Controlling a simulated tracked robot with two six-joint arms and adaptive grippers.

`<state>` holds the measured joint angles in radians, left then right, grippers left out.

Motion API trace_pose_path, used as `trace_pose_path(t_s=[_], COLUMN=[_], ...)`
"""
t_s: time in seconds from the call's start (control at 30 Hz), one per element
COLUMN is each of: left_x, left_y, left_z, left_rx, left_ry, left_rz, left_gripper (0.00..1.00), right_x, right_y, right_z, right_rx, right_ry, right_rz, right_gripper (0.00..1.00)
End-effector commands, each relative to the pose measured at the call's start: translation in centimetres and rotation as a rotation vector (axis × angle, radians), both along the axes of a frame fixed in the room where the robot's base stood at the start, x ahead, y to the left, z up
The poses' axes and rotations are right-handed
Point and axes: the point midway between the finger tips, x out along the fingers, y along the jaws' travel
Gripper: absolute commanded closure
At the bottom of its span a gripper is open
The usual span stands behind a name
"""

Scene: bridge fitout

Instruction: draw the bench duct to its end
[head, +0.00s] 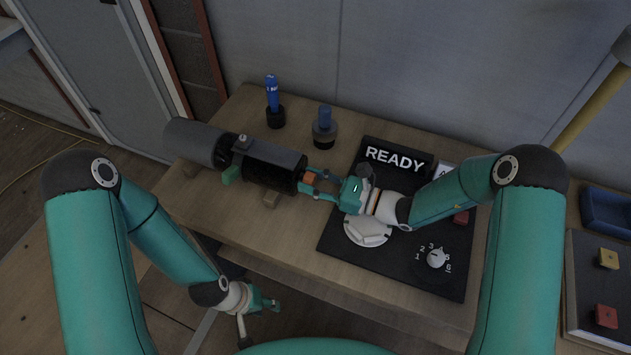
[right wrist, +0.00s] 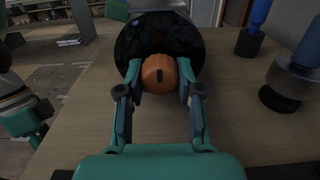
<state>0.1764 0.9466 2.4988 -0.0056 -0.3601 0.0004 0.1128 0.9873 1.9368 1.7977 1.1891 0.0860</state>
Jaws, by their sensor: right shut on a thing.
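The bench duct lies on the wooden bench as a dark cylinder (head: 272,165), with a grey cylinder (head: 197,143) in line at its left. In the right wrist view the dark round mouth of the duct (right wrist: 188,38) faces me. My right gripper (head: 312,183) is at the duct's right end. Its fingers are shut on an orange round piece (right wrist: 158,75) with a dark slot, in front of the duct's mouth. How far the piece sits inside the duct is hard to tell. My left gripper (head: 259,313) is open and empty, low in front of the bench.
A black panel (head: 337,240) with a READY display (head: 395,159), white disc (head: 367,232) and numbered dial (head: 436,258) lies under my right arm. Blue-topped items (head: 272,95) (head: 324,128) stand behind the duct. A blue tray (head: 607,210) is at right. Bench front left is clear.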

Motion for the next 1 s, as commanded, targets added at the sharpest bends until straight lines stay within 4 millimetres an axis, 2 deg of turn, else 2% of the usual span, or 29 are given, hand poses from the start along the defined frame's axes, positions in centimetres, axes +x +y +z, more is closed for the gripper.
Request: trace_pose_path(t_s=[0.03,0.17,0.57,0.77,1.0], left_x=[0.0,0.0,0.0,0.0,0.0], left_y=[0.0,0.0,0.0,0.0,0.0], left_z=[0.0,0.0,0.1,0.1,0.1], left_rx=[0.000,0.000,0.000,0.000,0.000], left_ry=[0.000,0.000,0.000,0.000,0.000], left_rz=[0.000,0.000,0.000,0.000,0.000], left_gripper=[0.60,0.60,0.60,0.60,0.60], right_x=[0.1,0.1,-0.2,-1.1,-3.0], right_y=[0.2,0.1,-0.5,-3.0,-7.6], right_z=[0.3,0.2,0.1,0.1,0.0], right_rx=[0.003,0.002,0.001,0.002,0.002], right_ry=[-0.006,-0.005,-0.003,-0.002,-0.002], right_rz=[0.001,0.001,-0.001,-0.006,-0.007], right_gripper=[0.59,0.38,0.38,0.38,0.38])
